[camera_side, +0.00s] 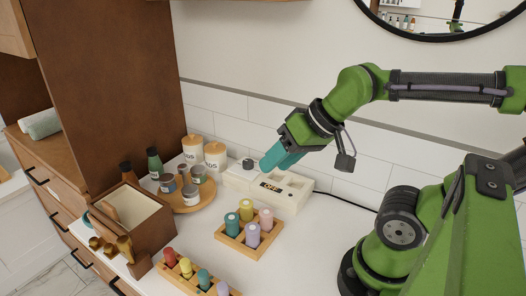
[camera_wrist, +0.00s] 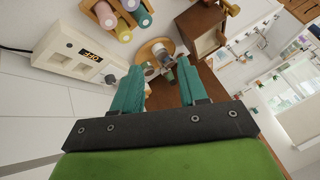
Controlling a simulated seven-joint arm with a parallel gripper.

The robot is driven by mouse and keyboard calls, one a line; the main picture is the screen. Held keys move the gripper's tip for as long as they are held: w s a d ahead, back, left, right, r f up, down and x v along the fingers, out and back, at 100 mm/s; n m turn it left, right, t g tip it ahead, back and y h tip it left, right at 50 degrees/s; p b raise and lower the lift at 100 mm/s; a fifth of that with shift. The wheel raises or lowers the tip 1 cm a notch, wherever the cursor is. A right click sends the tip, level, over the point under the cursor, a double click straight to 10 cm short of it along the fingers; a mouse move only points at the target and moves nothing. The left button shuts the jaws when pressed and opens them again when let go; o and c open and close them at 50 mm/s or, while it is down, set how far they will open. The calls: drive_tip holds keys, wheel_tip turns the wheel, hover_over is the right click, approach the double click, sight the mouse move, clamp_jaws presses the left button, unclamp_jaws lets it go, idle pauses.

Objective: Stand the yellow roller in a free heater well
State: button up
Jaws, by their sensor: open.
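The yellow roller (camera_side: 246,208) stands upright in a wooden rack (camera_side: 226,240), beside teal, pink and lavender rollers. My gripper (camera_side: 270,165) is open and empty, above the heater's left part and apart from the rack.
A second rack (camera_side: 185,283) at the front holds several coloured pieces, one yellow. A round wooden tray (camera_side: 205,204) with jars, two lidded canisters (camera_side: 215,153) and an open wooden box (camera_side: 150,242) stand left. The counter right of the racks is clear.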

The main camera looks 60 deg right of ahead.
drive_tip(key=shift+o, duration=0.3)
drive_tip(key=o, duration=0.4)
drive_tip(key=shift+o, duration=0.2)
drive_tip(key=m+g+h, duration=0.2)
drive_tip(key=m+g, duration=0.3)
drive_tip(key=g, duration=0.2)
hover_over(246, 203)
wheel_tip(246, 203, down, 5)
drive_tip(key=f, duration=1)
drive_tip(key=shift+s+f, duration=0.2)
drive_tip(key=shift+f, duration=0.15)
drive_tip(key=shift+w+f, duration=0.15)
drive_tip(key=shift+f, duration=2.5)
